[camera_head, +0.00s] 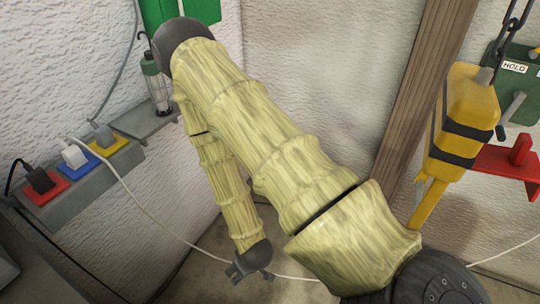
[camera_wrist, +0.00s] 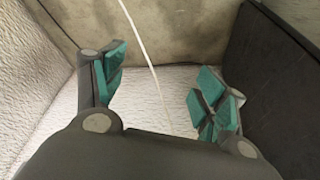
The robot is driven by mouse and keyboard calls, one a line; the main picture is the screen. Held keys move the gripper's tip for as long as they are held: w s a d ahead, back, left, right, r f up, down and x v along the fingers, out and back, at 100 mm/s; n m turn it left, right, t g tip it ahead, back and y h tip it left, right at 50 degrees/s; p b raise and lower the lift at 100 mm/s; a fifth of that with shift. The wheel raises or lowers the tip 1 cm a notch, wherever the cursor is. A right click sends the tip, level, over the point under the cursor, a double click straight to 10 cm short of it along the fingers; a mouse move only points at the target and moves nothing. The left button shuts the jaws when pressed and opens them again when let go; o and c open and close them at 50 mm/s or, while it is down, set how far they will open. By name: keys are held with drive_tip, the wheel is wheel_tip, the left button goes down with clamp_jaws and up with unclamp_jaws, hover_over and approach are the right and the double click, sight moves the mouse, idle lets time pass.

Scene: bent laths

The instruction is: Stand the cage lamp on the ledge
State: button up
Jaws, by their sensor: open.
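The cage lamp (camera_head: 156,84) has a green upper part, a dark hook on top and a caged clear lower part. In the head view it stands roughly upright at the left wall, with its base on the grey ledge (camera_head: 140,125). My arm passes close on its right and hides part of the ledge's right end. My gripper (camera_head: 252,276) hangs low, well below and to the right of the lamp. In the wrist view its teal-padded fingers (camera_wrist: 158,92) are spread wide with nothing held between them. The lamp is not in the wrist view.
A grey socket strip (camera_head: 75,190) with red, blue and yellow sockets and plugs sits left of the ledge. A white cable (camera_head: 150,212) runs down past my gripper. A yellow hoist-like block (camera_head: 470,105) hangs on a chain at right, beside a wooden post (camera_head: 420,95).

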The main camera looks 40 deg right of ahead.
drive_tip(key=s+a+f+g, duration=0.1)
drive_tip(key=s+f+g, duration=0.2)
drive_tip(key=s, duration=1.1)
drive_tip(key=shift+a+f+g, duration=0.2)
drive_tip(key=shift+f+g, duration=0.2)
drive_tip(key=shift+f, duration=0.2)
